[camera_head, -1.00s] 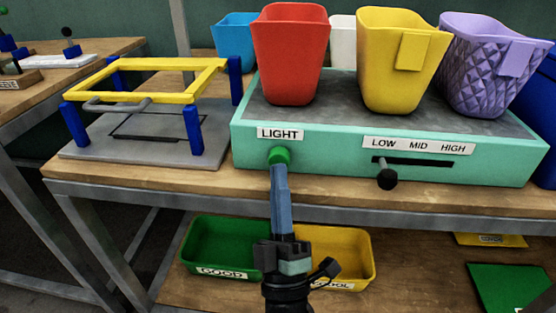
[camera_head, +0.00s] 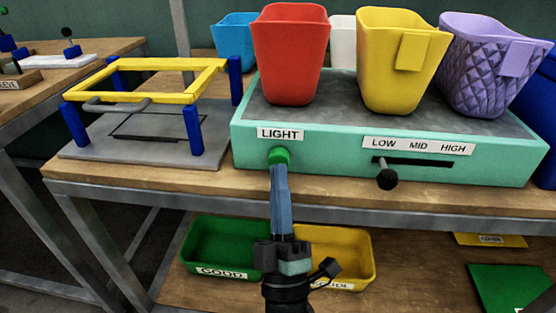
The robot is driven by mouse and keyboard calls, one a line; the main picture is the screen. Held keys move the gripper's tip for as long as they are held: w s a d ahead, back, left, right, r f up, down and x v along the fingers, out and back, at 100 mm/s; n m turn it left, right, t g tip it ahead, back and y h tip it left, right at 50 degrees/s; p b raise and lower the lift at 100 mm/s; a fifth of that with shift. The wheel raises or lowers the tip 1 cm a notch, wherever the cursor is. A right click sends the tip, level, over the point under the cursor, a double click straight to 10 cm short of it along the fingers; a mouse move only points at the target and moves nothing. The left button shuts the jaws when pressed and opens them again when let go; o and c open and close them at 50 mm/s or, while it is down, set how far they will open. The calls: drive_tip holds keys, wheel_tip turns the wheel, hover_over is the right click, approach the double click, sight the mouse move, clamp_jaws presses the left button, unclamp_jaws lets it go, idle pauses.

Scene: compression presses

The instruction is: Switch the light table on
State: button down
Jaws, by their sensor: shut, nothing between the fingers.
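The light table (camera_head: 330,157) is a teal box with a dark grey top on the wooden bench. A green button (camera_head: 283,156) sits on its front under the LIGHT label (camera_head: 280,134). My gripper (camera_head: 278,170) is shut and empty, its blue fingers pointing at the button. The fingertips overlap the button's lower part in the picture and seem to touch it; I cannot tell how far it is pressed. The grey top shows no glow. A black slider knob (camera_head: 387,179) stands below the LOW MID HIGH label (camera_head: 418,146), near the left end of its slot.
Red (camera_head: 290,60), yellow (camera_head: 395,65) and purple (camera_head: 485,65) bins stand on the light table. A yellow frame on blue posts (camera_head: 150,67) stands at the left. Below the bench are a green tray (camera_head: 205,240) and a yellow tray (camera_head: 350,250).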

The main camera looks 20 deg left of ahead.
idle(0.4)
drive_tip(key=shift+w+a+b, duration=0.1)
drive_tip(key=shift+w+b, duration=0.25)
drive_tip(key=shift+w, duration=0.3)
idle(0.4)
drive_tip(key=shift+s, duration=0.1)
drive_tip(key=shift+s, duration=0.55)
drive_tip(key=s+d+p, duration=0.1)
drive_tip(key=s+d, duration=0.1)
drive_tip(key=s, duration=0.3)
drive_tip(key=shift+s, duration=0.4)
idle(0.3)
